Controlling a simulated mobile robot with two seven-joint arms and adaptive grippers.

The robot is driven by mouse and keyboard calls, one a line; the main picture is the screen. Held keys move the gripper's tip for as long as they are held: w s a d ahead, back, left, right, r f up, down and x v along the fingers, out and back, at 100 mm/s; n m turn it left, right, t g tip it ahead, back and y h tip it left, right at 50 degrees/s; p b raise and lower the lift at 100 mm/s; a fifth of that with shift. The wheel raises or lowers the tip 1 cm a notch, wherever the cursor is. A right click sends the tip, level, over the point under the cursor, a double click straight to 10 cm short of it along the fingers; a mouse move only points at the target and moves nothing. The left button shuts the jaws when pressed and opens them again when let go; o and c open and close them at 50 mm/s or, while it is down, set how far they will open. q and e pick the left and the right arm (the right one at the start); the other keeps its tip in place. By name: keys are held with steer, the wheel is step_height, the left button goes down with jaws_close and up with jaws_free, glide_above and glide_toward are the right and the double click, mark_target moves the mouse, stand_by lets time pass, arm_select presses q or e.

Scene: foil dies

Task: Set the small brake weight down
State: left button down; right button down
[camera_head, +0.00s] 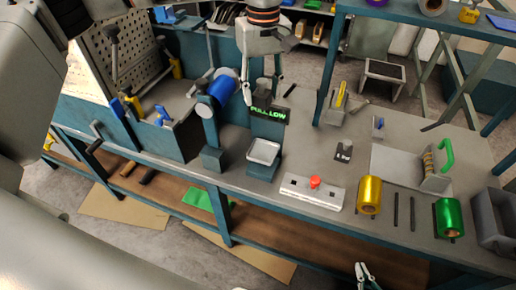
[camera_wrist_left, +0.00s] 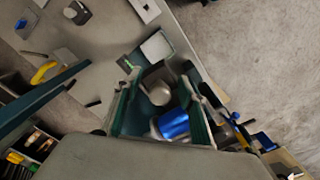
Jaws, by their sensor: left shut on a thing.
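My left gripper (camera_head: 262,92) hangs from the top of the head view, fingers pointing down, just behind and above the dark display that reads "PULL LOW" (camera_head: 268,114). In the left wrist view its two dark fingers (camera_wrist_left: 160,84) stand either side of a small grey weight with a rounded silver part (camera_wrist_left: 158,93). The gripper is shut on this weight; in the head view the weight is hard to make out. The scale's pale pan (camera_head: 264,151) is empty, in front of the display. My right gripper (camera_head: 365,274) is at the bottom edge, partly cut off, its fingertips apart.
A blue roll (camera_head: 223,86) with a grey disc stands close left of my left gripper. A small dark block (camera_head: 211,158) is left of the scale. A white box with a red button (camera_head: 314,184), gold roll (camera_head: 369,195) and green roll (camera_head: 448,217) stand further right on the bench.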

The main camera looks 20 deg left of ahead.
arm_select(q)
steer(key=shift+w+d+r, duration=0.25)
steer(key=shift+d+r, duration=0.1)
steer(key=shift+f+n, duration=0.3)
step_height(320, 180, down, 19)
steer(key=shift+f, duration=0.1)
